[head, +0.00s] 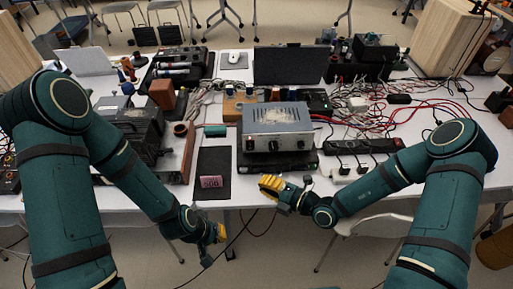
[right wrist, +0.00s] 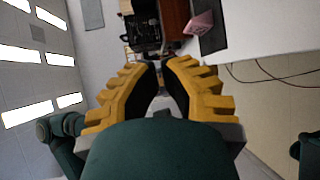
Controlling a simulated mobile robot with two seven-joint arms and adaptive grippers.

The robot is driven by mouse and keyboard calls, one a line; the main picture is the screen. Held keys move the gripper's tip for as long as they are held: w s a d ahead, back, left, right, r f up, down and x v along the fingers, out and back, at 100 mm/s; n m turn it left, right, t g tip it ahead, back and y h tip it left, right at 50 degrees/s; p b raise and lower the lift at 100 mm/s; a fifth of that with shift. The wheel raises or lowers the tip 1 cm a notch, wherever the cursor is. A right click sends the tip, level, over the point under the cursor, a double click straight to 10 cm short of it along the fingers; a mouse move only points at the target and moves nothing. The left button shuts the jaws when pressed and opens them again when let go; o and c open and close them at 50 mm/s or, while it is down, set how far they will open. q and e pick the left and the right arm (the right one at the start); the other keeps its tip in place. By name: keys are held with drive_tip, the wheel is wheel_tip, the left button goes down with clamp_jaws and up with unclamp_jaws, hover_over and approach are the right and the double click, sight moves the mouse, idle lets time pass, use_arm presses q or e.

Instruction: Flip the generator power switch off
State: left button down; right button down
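A grey metal box with a row of knobs on its front (head: 277,127), seemingly the generator, stands on a black unit at the middle of the table. Its power switch is too small to make out. My right gripper (head: 270,187) is below the box, at the table's front edge, with its yellow fingers turned to the left and apart from the box. In the right wrist view its fingers (right wrist: 160,66) have a narrow gap between them and hold nothing. My left gripper (head: 220,233) hangs in front of the table edge, pointing down; its fingers are too small to judge.
A black power strip (head: 362,146) and tangled cables lie to the right. A dark case (head: 135,128) stands at left. Free room lies before the table.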

sight(250, 146)
drive_tip(key=w+d+m, duration=0.1)
drive_tip(key=w+d+m+t+h, duration=0.1)
drive_tip(key=w+d+m+t, duration=0.1)
drive_tip(key=shift+r+m+h, duration=0.25)
drive_tip(key=shift+m+h, duration=0.05)
drive_tip(key=shift+w+d+b+x, duration=0.35)
drive_tip(key=shift+x, duration=1.8)
drive_tip(key=shift+w+d+b+x, duration=0.3)
drive_tip(key=shift+w+x, duration=0.05)
drive_tip(key=shift+x, duration=1.8)
drive_tip(key=shift+w+d+b+x, duration=0.35)
drive_tip(key=shift+x, duration=1.8)
drive_tip(key=shift+t, duration=0.3)
